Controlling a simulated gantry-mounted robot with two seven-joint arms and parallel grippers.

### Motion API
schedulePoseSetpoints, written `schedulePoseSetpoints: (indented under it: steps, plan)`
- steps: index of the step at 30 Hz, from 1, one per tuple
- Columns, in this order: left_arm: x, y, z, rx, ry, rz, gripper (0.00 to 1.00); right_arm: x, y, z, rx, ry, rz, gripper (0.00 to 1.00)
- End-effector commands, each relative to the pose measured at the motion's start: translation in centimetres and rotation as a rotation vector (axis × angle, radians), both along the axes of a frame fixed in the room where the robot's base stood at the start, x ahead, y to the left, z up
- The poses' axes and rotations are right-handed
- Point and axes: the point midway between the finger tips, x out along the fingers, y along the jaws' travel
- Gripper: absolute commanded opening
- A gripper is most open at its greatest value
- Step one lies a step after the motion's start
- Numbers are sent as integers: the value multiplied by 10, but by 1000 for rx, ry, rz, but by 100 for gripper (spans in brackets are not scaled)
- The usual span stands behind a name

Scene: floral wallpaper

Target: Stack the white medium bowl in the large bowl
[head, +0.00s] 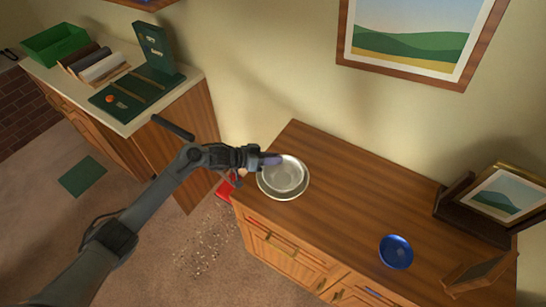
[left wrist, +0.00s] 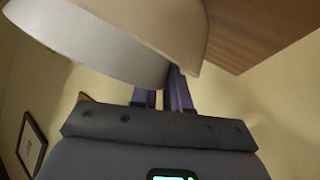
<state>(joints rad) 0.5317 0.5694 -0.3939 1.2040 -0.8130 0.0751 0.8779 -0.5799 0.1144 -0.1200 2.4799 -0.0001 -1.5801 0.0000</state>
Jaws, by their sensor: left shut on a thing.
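The white medium bowl (head: 283,177) shows in the head view at the left end of the wooden cabinet top. The large bowl (head: 299,193) shows as a wider pale rim around and below it. My left gripper (head: 272,160) is at the far left side of the medium bowl, shut on its rim. In the left wrist view the gripper (left wrist: 166,82) has its fingers at the edge of a pale bowl (left wrist: 100,52), which fills the upper left. I cannot tell whether the medium bowl touches the large one. My right gripper is not in view.
A small blue bowl (head: 396,252) stands farther right on the wooden cabinet top (head: 345,200). Picture frames (head: 505,193) stand at the right end. A counter (head: 130,125) with a green bin (head: 55,44) is at the left. The middle of the cabinet top is clear.

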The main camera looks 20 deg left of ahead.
Motion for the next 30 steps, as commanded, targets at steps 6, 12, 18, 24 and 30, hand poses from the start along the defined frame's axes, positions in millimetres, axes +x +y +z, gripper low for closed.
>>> schedulePoseSetpoints:
  steps: [6, 12, 18, 24, 30]
  plan:
    - [0, 0, 0, 0, 0, 0, 35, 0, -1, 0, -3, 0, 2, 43]
    - [0, 0, 0, 1, 0, 1, 41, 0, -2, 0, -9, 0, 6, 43]
    - [0, 0, 3, 1, 0, 1, 41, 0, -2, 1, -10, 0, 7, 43]
    - [-5, 7, 16, 2, 1, 2, 41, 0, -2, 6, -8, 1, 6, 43]
    - [-28, 32, 30, 3, 1, 1, 41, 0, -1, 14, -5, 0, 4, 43]
